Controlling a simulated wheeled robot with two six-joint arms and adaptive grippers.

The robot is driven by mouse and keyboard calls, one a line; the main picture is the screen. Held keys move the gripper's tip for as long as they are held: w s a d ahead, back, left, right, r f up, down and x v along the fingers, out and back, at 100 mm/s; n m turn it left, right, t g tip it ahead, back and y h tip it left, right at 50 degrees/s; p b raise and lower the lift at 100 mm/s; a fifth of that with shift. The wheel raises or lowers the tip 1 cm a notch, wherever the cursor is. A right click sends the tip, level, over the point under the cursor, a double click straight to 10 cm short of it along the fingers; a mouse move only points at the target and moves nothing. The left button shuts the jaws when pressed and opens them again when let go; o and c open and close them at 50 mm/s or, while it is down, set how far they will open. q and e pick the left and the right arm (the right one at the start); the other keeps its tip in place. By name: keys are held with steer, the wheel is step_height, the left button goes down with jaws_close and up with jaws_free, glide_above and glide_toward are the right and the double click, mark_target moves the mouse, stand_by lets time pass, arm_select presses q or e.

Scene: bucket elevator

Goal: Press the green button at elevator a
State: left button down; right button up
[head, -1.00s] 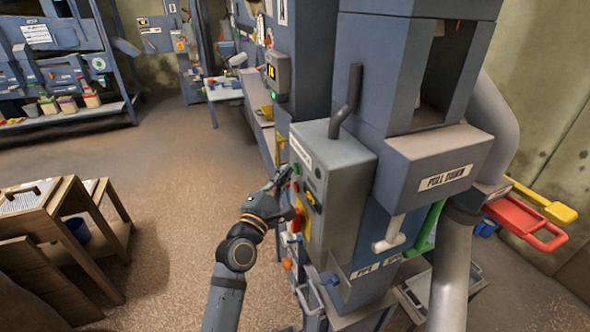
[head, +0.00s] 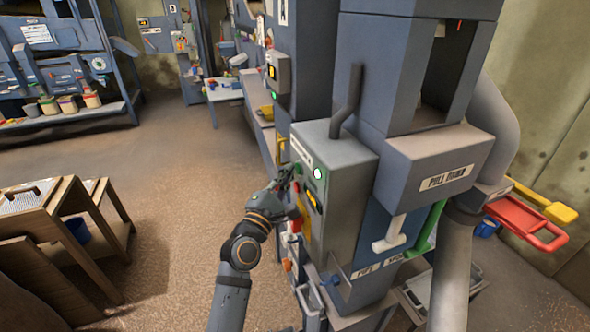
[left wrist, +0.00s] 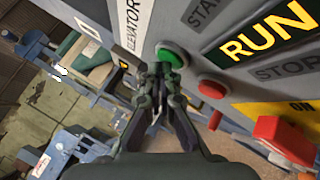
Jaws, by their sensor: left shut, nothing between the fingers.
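The control box (head: 345,190) is a grey cabinet on the front of the blue elevator machine. In the left wrist view its panel shows a round green button (left wrist: 172,55) beside a label (left wrist: 133,22) reading "ELEVATOR"; any letter after that is cut off or unreadable. My left gripper (head: 290,172) is shut and empty at the panel. In the left wrist view its fingertips (left wrist: 164,74) overlap the lower edge of the green button; I cannot tell whether they press it. A display (left wrist: 268,32) reads "RUN" in lit yellow. My right gripper is not in view.
A red button (left wrist: 211,88) sits right beside the green one, near "STOP". A red switch (left wrist: 287,138) stands out from a yellow plate. A lit round lamp (head: 318,174) is on the box. Open floor (head: 180,190) lies left of the machine.

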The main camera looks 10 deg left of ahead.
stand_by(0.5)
arm_select(q)
steer(key=shift+s+a+p, duration=0.4)
steer(key=shift+s+a, duration=0.1)
steer(key=shift+a, duration=0.1)
steer(key=s+a+p, duration=0.1)
steer(key=a, duration=0.1)
steer(key=s+a+p, duration=0.1)
steer(key=a, duration=0.1)
steer(key=shift+s+p, duration=0.4)
stand_by(0.3)
